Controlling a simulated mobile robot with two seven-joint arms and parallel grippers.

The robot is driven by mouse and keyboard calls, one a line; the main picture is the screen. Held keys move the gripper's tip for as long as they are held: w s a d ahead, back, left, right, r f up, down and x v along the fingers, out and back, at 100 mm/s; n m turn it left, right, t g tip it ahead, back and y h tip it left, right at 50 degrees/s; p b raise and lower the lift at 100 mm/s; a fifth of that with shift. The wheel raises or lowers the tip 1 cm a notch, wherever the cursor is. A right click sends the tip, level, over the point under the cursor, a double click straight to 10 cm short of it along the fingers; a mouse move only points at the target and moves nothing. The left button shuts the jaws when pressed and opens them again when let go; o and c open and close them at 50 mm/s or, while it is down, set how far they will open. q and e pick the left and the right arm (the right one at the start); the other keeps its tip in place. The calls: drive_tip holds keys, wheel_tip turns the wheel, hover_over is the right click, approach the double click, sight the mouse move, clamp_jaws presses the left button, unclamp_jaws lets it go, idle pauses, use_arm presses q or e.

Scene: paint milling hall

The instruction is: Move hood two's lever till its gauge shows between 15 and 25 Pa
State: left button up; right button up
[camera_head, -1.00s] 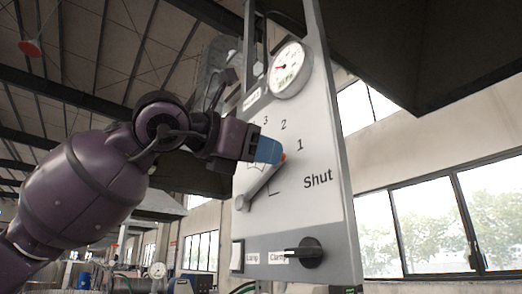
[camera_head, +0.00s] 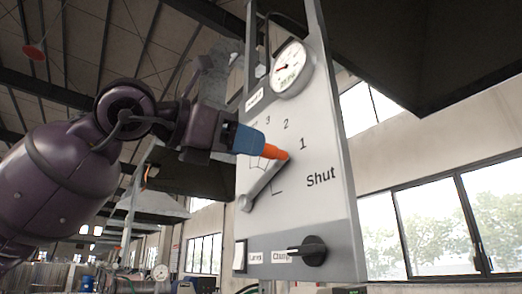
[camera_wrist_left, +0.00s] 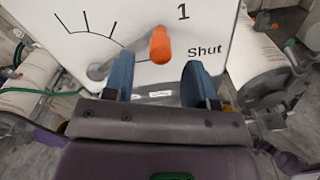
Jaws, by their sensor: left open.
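The lever (camera_head: 264,184) sits on a pale panel, its pivot at lower left and its arm slanting up to the right. Its orange knob (camera_head: 272,153) is near the mark 1. My left gripper (camera_head: 258,143), with blue fingers, is open just left of the knob. In the left wrist view the orange knob (camera_wrist_left: 162,45) shows beyond and between the two spread fingertips (camera_wrist_left: 158,72), not gripped. The round gauge (camera_head: 291,69) is at the panel's top; its needle points left, and its value is too small to read. The panel's name label is unreadable. My right gripper is not in view.
The panel (camera_head: 310,215) carries marks 1, 2, 3 and Shut. Below are a black rotary knob (camera_head: 310,251) and a white switch (camera_head: 239,255). A dark hood (camera_head: 420,50) overhangs at upper right. Windows (camera_head: 440,225) stand behind at right.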

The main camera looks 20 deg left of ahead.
use_arm(q)
drive_tip(key=v, duration=0.6)
drive_tip(key=shift+b, duration=0.3)
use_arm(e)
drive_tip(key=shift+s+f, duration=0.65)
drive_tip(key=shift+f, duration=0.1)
use_arm(q)
drive_tip(key=shift+s, duration=0.1)
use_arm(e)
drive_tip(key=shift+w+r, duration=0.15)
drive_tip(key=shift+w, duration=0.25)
use_arm(q)
drive_tip(key=shift+a, duration=0.1)
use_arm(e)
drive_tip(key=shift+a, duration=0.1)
